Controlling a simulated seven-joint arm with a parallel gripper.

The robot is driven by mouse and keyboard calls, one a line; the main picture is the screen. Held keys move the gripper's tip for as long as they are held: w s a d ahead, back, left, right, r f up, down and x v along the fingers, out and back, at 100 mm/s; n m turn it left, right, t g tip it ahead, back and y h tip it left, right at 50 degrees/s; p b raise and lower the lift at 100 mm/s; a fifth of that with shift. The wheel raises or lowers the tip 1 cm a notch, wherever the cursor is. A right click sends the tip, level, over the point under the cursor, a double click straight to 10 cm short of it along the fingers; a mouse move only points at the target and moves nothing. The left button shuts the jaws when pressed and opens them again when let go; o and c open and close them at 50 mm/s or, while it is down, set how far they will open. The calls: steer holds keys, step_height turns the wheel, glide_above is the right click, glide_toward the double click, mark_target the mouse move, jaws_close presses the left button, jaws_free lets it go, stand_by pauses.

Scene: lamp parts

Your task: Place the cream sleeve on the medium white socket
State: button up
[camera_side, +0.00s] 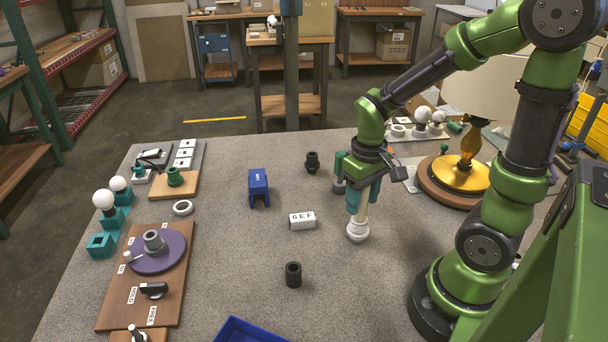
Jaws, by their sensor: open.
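The cream sleeve (361,211) stands upright between my fingertips. Its lower end meets the top of a white socket (357,233) on the grey table. I cannot tell from this view how far the sleeve is seated on or over the socket. My gripper (363,202) points down with its teal fingers on both sides of the sleeve. It is open, and the fingers hide the sleeve's upper part.
A white block marked GEF (302,221) and a blue bracket (258,187) lie to the left. Dark cylinders stand in front (293,274) and behind (312,163). A lamp with a yellow body (460,176) stands to the right. The table's middle front is mostly clear.

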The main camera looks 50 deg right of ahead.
step_height(320, 180, up, 12)
steer(key=s+a+r+m+t+y, duration=0.1)
steer(key=a+r+t+y, duration=0.1)
steer(key=a+t, duration=0.5)
steer(key=a+r, duration=0.1)
steer(key=a, duration=0.1)
steer(key=shift+a, duration=0.35)
steer(key=shift+o, duration=0.3)
